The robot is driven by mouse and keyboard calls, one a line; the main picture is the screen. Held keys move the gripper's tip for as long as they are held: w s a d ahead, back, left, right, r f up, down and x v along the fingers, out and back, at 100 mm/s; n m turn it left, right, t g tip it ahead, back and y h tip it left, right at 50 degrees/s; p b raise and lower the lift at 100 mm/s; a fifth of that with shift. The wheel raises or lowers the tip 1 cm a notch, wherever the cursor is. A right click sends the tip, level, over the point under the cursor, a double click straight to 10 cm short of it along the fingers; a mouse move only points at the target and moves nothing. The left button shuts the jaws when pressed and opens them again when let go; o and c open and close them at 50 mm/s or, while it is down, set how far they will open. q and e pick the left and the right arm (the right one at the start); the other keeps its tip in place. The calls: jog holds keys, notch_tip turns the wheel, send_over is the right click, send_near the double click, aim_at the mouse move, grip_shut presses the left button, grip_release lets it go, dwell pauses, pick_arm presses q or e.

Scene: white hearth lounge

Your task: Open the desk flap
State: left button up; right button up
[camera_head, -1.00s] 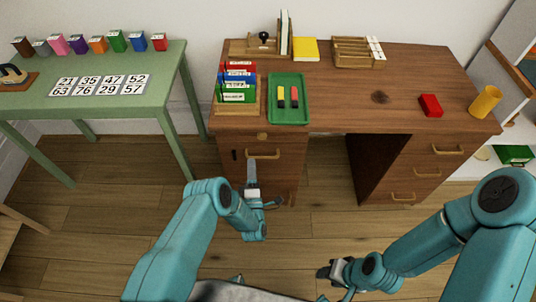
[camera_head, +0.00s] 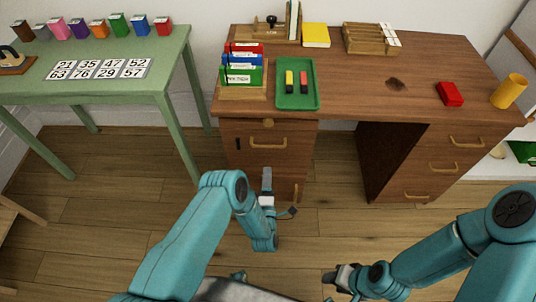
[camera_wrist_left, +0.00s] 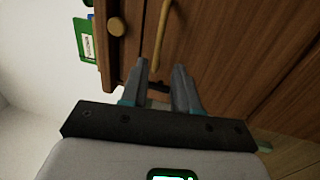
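The brown wooden desk (camera_head: 360,75) has a left cabinet front with a brass bar handle (camera_head: 267,144) and a round brass knob (camera_head: 268,123) above it. I cannot tell which panel is the flap. My left gripper (camera_head: 267,176) is just below that handle in the head view. In the left wrist view my left gripper (camera_wrist_left: 160,76) is open, its fingers apart and empty. The bar handle (camera_wrist_left: 162,35) lies just beyond the fingertips, its end between them in the picture; the knob (camera_wrist_left: 116,26) is left of it. My right gripper (camera_head: 343,276) is low over the floor, its fingers unclear.
The desk top holds a green tray (camera_head: 311,99), a file rack (camera_head: 245,92), a red block (camera_head: 449,94) and a yellow cup (camera_head: 509,91). A green table (camera_head: 140,70) stands at left. Several drawers are on the desk's right. The floor before the desk is clear.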

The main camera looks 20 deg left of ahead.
aim_at(268, 146)
pick_arm(q)
jog(key=b+x, duration=0.9)
jog(key=x, duration=0.2)
jog(key=shift+w+a+r, duration=0.1)
jog(key=shift+c, duration=0.3)
grip_shut()
